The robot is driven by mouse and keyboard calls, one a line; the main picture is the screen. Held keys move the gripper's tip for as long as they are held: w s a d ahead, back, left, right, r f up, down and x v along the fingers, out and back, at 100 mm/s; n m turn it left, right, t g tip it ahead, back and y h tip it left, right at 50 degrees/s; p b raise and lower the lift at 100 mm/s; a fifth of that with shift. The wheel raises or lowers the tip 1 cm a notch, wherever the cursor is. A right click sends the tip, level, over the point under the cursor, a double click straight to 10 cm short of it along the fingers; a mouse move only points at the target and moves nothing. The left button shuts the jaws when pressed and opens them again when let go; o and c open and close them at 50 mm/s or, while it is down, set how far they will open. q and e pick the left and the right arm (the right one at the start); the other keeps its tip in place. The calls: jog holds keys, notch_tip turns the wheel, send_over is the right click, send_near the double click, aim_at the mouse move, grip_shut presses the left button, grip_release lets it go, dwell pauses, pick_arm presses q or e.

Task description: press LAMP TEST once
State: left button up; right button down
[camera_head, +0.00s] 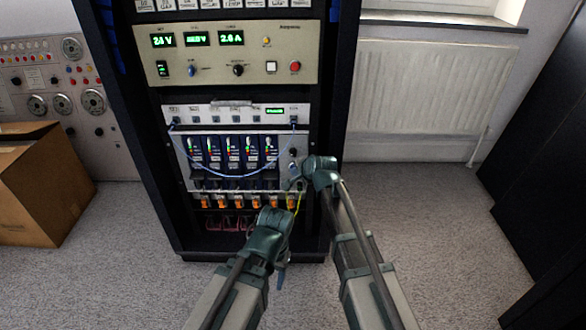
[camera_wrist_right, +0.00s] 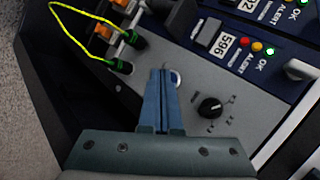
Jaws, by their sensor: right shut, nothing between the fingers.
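The rack's lower grey panel (camera_head: 286,152) carries a row of dark modules with lit indicators. In the right wrist view a pale round button (camera_wrist_right: 177,78) sits on this panel, partly hidden behind my fingertips. No LAMP TEST label can be read. My right gripper (camera_wrist_right: 166,72) is shut and empty, its blue fingertips over or beside the button; I cannot tell whether they touch it. In the head view my right gripper (camera_head: 295,182) is at the panel's right end. My left gripper (camera_head: 282,279) hangs low in front of the rack; its finger gap cannot be made out.
A black rotary knob (camera_wrist_right: 210,108) is right of my right fingertips. A yellow wire (camera_wrist_right: 68,32) with green plugs is to their left. A blue cable (camera_head: 236,176) droops across the modules. A cardboard box (camera_head: 40,190) stands on the floor at left.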

jog(key=shift+s, duration=0.55)
jog(key=shift+s, duration=0.1)
jog(key=s, duration=0.4)
jog(key=shift+s, duration=0.4)
dwell(0.5)
jog(key=s+d+r+n+g+h+p, duration=0.1)
jog(key=s+d+n+g+h+p, duration=0.2)
jog(key=s+n+g+p, duration=0.75)
jog(key=s+d+r+n+t+h+b, duration=0.15)
jog(key=s+n, duration=0.35)
jog(key=s, duration=1.3)
notch_tip(320, 180, up, 37)
jog(key=p, duration=3.8)
jog(key=shift+w+d+m, duration=0.25)
jog(key=shift+d+m, duration=0.05)
jog(key=shift+m, duration=0.05)
